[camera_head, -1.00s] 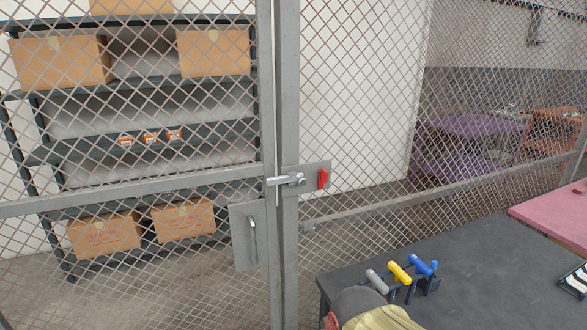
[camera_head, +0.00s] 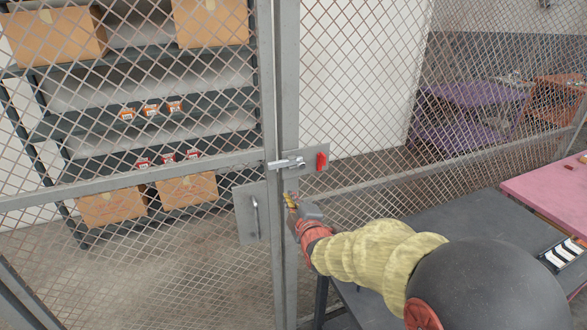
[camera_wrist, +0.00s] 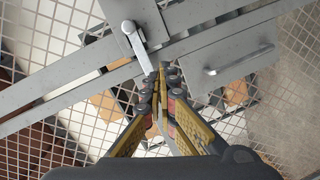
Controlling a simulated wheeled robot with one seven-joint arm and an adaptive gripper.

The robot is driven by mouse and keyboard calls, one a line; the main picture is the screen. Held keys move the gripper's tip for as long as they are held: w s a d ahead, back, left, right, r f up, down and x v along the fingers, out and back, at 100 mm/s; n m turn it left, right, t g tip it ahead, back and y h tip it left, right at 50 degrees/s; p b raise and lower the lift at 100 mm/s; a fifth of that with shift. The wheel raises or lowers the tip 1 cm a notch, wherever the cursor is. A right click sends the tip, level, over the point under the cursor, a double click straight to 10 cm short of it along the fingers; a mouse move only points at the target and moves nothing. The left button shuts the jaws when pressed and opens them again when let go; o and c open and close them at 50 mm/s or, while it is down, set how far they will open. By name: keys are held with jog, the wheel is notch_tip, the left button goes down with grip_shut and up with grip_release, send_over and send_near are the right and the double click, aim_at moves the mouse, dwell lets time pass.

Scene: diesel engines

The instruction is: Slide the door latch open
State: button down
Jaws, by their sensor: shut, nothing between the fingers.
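The door latch (camera_head: 287,164) is a silver bolt on a grey plate, lying across the gap between the mesh door and the post. A red piece (camera_head: 321,161) sits at the right of the plate. My gripper (camera_head: 290,198) is just below the latch, by the post. In the wrist view the latch bolt (camera_wrist: 138,45) runs down towards my gripper (camera_wrist: 163,72), whose fingertips are together and empty beside the bolt's lower end. I cannot tell whether they touch it. The door's handle (camera_head: 254,218) is on a plate left of my gripper.
A dark table (camera_head: 455,222) stands at the right under my arm, with a pink table (camera_head: 550,195) beyond it. Shelves (camera_head: 120,160) with cardboard boxes stand behind the mesh. The mesh and post are close around my gripper.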

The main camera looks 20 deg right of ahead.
notch_tip(320, 180, up, 4)
jog(key=shift+w+f+n+t, duration=0.2)
jog(key=shift+n+t, duration=0.5)
jog(key=shift+n, duration=0.5)
send_near(289, 161)
jog(key=w+a, duration=0.3)
jog(key=a, duration=0.1)
jog(key=d, duration=0.1)
jog(key=w+d+p, duration=0.1)
jog(key=d, duration=0.1)
jog(key=shift+w+d, duration=0.1)
jog(key=shift+d, duration=0.15)
jog(key=shift+w+d+f, duration=0.1)
jog(key=shift+d, duration=0.25)
